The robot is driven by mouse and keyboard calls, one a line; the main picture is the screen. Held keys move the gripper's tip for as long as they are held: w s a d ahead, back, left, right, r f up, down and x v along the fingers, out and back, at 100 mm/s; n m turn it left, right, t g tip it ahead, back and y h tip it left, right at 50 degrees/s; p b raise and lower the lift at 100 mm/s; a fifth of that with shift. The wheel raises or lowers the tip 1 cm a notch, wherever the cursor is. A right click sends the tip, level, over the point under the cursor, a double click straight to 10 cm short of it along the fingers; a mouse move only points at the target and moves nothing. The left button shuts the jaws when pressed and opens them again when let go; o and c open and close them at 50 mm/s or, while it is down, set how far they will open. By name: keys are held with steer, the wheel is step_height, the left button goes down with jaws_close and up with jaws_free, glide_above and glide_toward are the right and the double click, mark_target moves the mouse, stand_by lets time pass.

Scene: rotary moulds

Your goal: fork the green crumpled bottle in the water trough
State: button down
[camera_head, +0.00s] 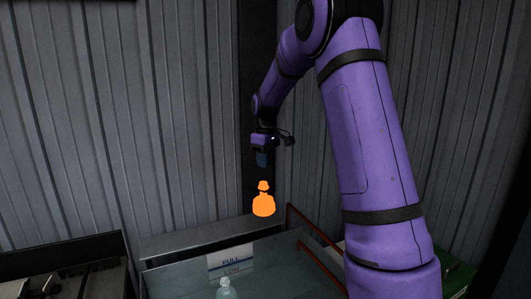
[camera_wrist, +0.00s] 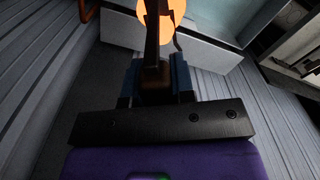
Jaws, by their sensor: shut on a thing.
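A flat orange bottle shape (camera_head: 263,203) hangs upright under my gripper (camera_head: 262,172), above the grey trough (camera_head: 285,262). My gripper is shut on it; the dark fingers are hard to see against the dark column. In the wrist view, my gripper (camera_wrist: 157,35) has its dark fingers close together, with the orange bottle (camera_wrist: 207,18) beyond them, partly hidden and cut by the top edge. A pale, slightly greenish bottle (camera_head: 225,290) stands low in the trough view, cut by the bottom edge; I cannot tell whether it is crumpled.
A dark bin or machine (camera_head: 70,270) stands at lower left. Corrugated grey walls (camera_head: 110,130) and a dark column stand behind.

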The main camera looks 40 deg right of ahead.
step_height(320, 180, down, 39)
stand_by(2.7)
steer(key=shift+f, duration=1)
stand_by(1.3)
steer(key=s+d, duration=0.2)
steer(key=s, duration=0.6)
steer(key=shift+d, duration=0.4)
stand_by(1.1)
